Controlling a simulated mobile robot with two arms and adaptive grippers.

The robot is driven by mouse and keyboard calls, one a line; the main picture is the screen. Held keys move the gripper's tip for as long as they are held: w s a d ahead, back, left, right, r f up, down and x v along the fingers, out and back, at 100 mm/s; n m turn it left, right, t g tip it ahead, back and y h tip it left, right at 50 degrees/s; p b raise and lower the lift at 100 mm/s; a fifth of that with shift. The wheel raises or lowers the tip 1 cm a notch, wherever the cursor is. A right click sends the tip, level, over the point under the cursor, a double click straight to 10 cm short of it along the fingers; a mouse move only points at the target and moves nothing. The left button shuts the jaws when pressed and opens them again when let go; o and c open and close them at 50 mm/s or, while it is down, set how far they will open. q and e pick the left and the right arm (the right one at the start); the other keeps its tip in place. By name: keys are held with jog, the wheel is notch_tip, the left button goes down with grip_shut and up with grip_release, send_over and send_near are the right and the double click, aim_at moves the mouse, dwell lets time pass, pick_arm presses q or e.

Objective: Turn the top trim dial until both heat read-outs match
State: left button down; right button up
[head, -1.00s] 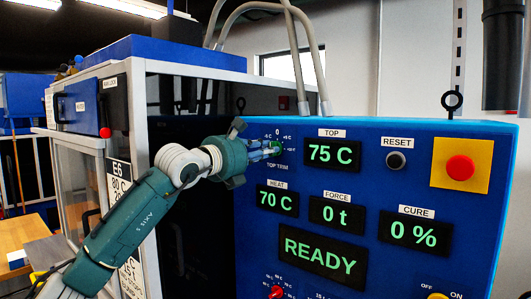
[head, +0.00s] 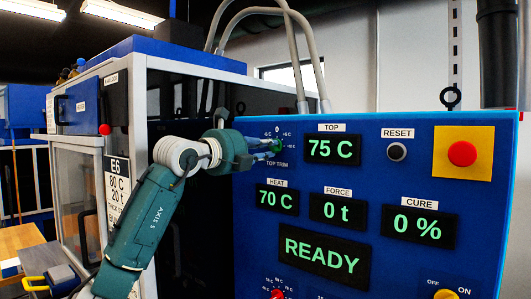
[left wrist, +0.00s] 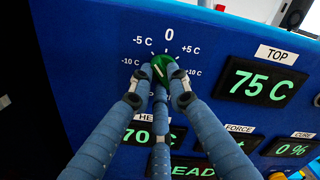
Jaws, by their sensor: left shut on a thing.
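The green top trim dial (left wrist: 165,66) is on the blue panel, under a printed scale from -10 C to +10 C with 0 at the top. It also shows in the head view (head: 279,147). My left gripper (left wrist: 160,78) is shut on this dial, its fingers around the knob. A pale pointer mark shows on the dial, slanted, but the fingers partly hide the knob. The TOP read-out (head: 333,149) shows 75 C. The HEAT read-out (head: 277,199) shows 70 C. My right gripper is not in view.
The panel also carries a black reset button (head: 397,152), a red button on a yellow plate (head: 462,154), FORCE at 0 t, CURE at 0 % and a READY display (head: 323,255). A red dial (head: 277,294) sits low on the panel. A glass-fronted cabinet stands at left.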

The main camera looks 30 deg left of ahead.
pick_arm(q)
jog(key=shift+n, duration=0.4)
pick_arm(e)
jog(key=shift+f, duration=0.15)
pick_arm(q)
jog(key=shift+r, duration=0.1)
jog(key=c, duration=1.6)
grip_release()
jog(key=shift+c, duration=0.2)
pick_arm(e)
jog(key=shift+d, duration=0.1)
pick_arm(q)
jog(key=s+a, duration=0.1)
jog(key=s, duration=1.1)
